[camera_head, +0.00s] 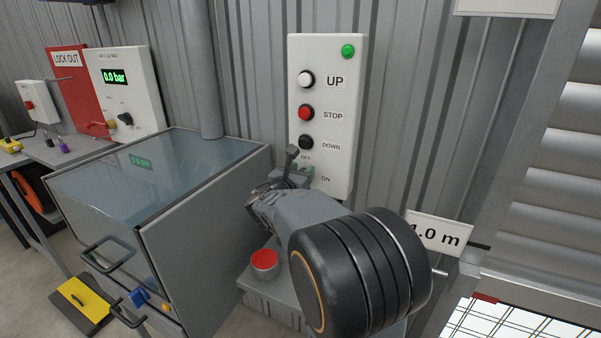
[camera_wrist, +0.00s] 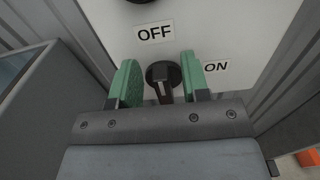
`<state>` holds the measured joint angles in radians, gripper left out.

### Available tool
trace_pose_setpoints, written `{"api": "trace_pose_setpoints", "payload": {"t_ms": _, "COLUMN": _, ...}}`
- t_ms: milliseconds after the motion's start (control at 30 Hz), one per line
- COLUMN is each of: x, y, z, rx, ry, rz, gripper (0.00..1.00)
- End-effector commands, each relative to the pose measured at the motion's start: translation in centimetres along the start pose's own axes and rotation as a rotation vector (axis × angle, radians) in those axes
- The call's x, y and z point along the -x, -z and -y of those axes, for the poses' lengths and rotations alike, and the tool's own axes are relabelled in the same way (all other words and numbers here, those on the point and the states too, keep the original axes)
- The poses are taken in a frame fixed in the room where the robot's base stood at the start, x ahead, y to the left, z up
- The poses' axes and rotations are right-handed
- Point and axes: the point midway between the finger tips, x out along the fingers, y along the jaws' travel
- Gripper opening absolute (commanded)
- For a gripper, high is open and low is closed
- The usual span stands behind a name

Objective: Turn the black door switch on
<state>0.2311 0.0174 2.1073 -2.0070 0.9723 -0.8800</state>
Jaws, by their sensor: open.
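The black door switch (camera_wrist: 162,76) shows in the wrist view as a round black knob with a short handle, on the white panel between the OFF and ON labels. OFF is above it and ON is to its right. My gripper (camera_wrist: 158,82) is open, with one green finger on each side of the switch. A gap shows on the left; the right finger is very close, and I cannot tell whether it touches. The handle's exact setting is unclear. In the head view my gripper (camera_head: 292,174) is at the panel's lower left, and my arm hides the switch area.
The white control panel (camera_head: 346,125) also carries UP, STOP and DOWN buttons and a lit green lamp (camera_head: 348,51). A grey cabinet with a glass top (camera_head: 170,165) stands close on the left. A red button (camera_head: 264,260) is below my arm. A roller shutter (camera_head: 560,150) is at the right.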

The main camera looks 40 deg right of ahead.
Motion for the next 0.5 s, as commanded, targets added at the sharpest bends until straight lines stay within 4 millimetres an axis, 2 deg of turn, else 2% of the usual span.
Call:
{"api": "trace_pose_setpoints", "payload": {"t_ms": 100, "x": 0.01, "y": 0.01, "z": 0.0, "rx": 0.0, "ry": 0.0, "rz": 0.0, "gripper": 0.43}}
{"api": "trace_pose_setpoints", "payload": {"t_ms": 500, "x": 0.03, "y": 0.01, "z": 0.01, "rx": 0.0, "ry": 0.001, "rz": 0.0, "gripper": 0.04}}
